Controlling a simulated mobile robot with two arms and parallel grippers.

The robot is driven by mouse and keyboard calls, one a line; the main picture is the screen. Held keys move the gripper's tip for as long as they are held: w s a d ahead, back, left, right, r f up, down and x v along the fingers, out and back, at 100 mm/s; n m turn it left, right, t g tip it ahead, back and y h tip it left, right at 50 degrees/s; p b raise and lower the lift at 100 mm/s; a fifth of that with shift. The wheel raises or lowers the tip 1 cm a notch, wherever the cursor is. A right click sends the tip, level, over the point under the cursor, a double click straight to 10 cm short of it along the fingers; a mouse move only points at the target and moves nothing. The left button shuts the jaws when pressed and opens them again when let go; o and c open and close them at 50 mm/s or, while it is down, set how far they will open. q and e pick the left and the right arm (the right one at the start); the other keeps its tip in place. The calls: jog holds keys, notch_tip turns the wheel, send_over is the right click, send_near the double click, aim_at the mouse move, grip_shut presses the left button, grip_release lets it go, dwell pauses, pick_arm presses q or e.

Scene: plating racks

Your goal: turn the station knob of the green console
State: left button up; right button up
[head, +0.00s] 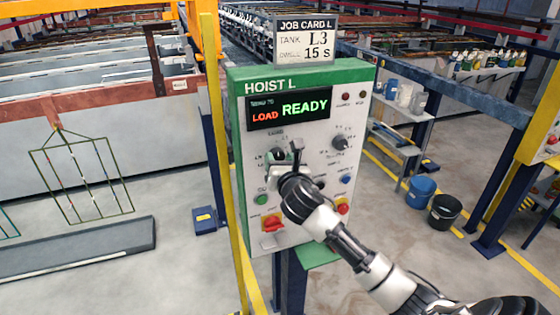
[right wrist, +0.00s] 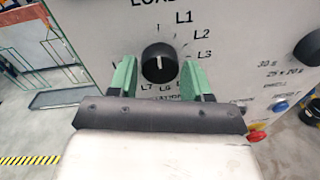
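The green console (head: 302,78), marked HOIST L, stands in the middle of the head view. Its display (head: 289,109) reads LOAD READY. The job card (head: 305,40) above reads tank L3, dwell 15 s. The black station knob (head: 277,154) is partly covered by my right gripper (head: 287,162) in the head view. In the right wrist view the knob (right wrist: 159,63) shows between the two green fingers, its white mark pointing up towards LOAD. L1, L2 and L3 run down its right side. My right gripper (right wrist: 159,68) is open, with gaps beside the knob. My left gripper is out of view.
A second black knob (head: 340,142) sits to the right on the panel. Below are a green button (head: 262,199), a blue button (head: 345,180) and a red-and-yellow switch (head: 271,222). A yellow post (head: 225,170) stands close to the console's left side.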

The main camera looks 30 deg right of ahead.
jog(key=c, duration=0.5)
jog(key=shift+m, duration=0.3)
jog(key=shift+r+m+p, duration=0.1)
jog(key=shift+m+p, duration=0.65)
jog(key=shift+m, duration=0.45)
jog(key=m+p, duration=0.1)
jog(key=m, duration=0.3)
jog(key=shift+m, duration=0.3)
jog(key=m, duration=0.2)
jog(key=m+p, duration=0.1)
jog(key=m, duration=0.2)
jog(key=shift+d+g+y, duration=0.1)
jog(key=shift+g+y, duration=0.2)
jog(key=shift+y, duration=0.1)
jog(key=m+p, duration=0.1)
jog(key=m, duration=0.3)
jog(key=shift+m, duration=0.4)
